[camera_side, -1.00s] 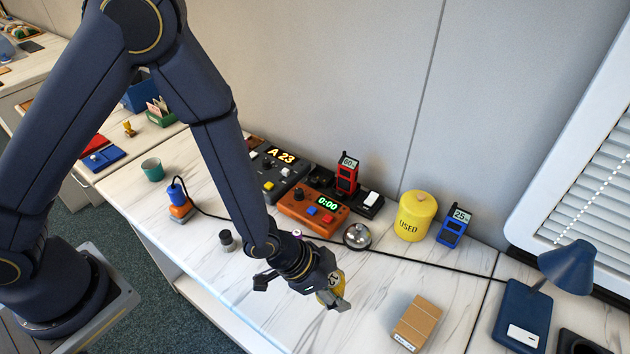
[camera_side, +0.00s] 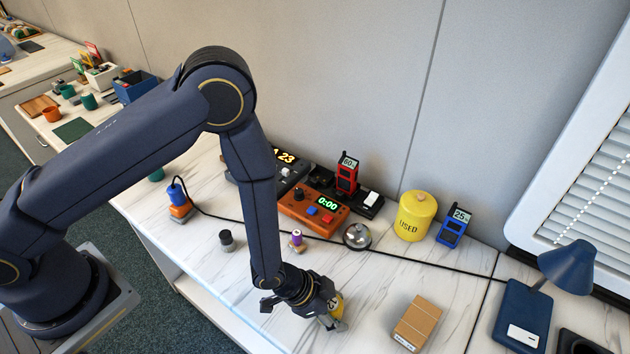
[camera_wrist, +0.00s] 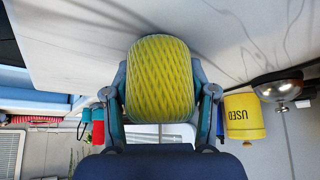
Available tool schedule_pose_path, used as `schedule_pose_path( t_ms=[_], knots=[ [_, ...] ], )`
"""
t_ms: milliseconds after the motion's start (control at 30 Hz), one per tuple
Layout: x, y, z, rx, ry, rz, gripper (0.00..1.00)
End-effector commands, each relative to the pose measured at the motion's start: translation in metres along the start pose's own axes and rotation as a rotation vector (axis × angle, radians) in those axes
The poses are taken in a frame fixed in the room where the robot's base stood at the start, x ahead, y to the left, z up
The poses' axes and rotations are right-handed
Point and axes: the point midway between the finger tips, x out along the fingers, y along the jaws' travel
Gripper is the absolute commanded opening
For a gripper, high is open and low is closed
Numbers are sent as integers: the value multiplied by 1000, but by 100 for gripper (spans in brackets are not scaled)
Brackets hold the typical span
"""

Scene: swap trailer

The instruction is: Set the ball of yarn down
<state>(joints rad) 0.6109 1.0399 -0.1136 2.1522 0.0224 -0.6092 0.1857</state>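The ball of yarn, yellow and wound in criss-cross strands, sits between the two fingers of my gripper (camera_wrist: 160,100) in the wrist view. A finger presses on each side of the yarn (camera_wrist: 160,75). I cannot tell whether the yarn touches the desk.
A cardboard box (camera_side: 417,323) lies right of my gripper. A purple-topped spool (camera_side: 296,241), a dark-capped jar (camera_side: 226,240), a bell (camera_side: 357,236) and a yellow USED canister (camera_side: 415,216) stand behind. A black cable (camera_side: 420,257) crosses the desk. The desk between gripper and box is clear.

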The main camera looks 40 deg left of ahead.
Motion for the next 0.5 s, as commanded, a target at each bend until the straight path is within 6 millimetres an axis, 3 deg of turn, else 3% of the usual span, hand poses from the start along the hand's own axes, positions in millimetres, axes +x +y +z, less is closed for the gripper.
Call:
schedule_pose_path(
  t_ms=[200, 500],
  knots=[
    [0, 0, 0, 0, 0, 0, 80],
    [-1, 0, -1, 0, 0, 0, 80]
  ],
)
